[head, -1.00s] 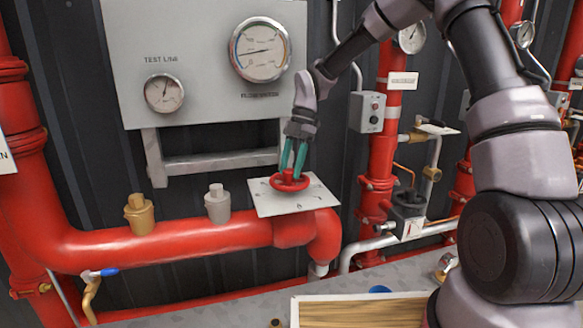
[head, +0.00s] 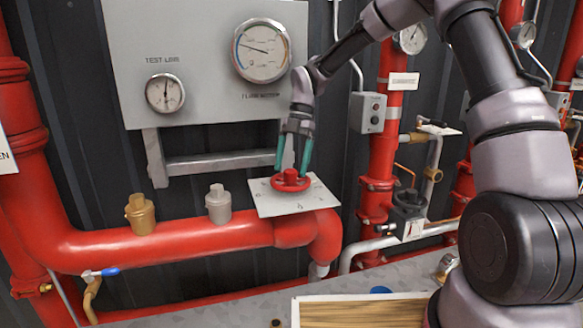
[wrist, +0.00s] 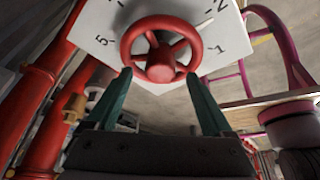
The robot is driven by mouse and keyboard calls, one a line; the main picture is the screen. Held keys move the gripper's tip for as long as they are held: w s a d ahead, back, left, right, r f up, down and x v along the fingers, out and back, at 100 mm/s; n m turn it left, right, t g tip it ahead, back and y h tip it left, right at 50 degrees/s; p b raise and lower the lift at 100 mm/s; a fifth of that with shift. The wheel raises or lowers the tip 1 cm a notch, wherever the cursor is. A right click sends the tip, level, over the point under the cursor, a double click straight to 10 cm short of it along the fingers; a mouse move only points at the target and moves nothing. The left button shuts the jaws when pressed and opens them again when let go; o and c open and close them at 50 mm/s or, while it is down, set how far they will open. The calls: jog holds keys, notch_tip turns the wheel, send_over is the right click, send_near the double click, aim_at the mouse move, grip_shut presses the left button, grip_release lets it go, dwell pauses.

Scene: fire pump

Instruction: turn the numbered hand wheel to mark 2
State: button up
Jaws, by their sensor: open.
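The red hand wheel (head: 290,183) sits on a white numbered plate (head: 263,203) on top of the red pipe. In the wrist view the wheel (wrist: 160,50) shows its rim, spokes and hub. The plate (wrist: 102,22) carries the numbers 5, 2 and 1 there. A pale pointer-like mark lies at the wheel's upper right rim, close to the 2. My gripper (head: 292,168) is open just above the wheel, its green fingers spread to either side of the hub. In the wrist view the fingertips (wrist: 159,77) stand near the lower rim and hold nothing.
A grey panel (head: 200,90) with a large gauge (head: 262,50) and a small gauge (head: 165,93) stands behind. A brass fitting (head: 140,214) and a grey fitting (head: 218,204) rise from the pipe left of the plate. Red pipes and a grey box (head: 368,112) stand to the right.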

aim_at(292, 170)
jog(key=shift+r, duration=3)
jog(key=shift+d, duration=0.1)
jog(key=s+d+r+m+t+h, duration=0.1)
jog(key=s+d+r+m+t, duration=0.25)
jog(key=d+r+m, duration=0.45)
jog(key=s+d+r+m+t, duration=0.2)
jog(key=s+d+r+m, duration=0.25)
jog(key=d+m, duration=0.4)
jog(key=s+d+r+m+t, duration=0.3)
jog(key=s+d+m+t, duration=0.2)
jog(key=s+d+m, duration=0.3)
jog(key=s+m, duration=0.4)
jog(key=m, duration=0.5)
jog(key=shift+s+m+y, duration=0.15)
jog(key=shift+m+y, duration=0.2)
jog(key=shift+y, duration=0.05)
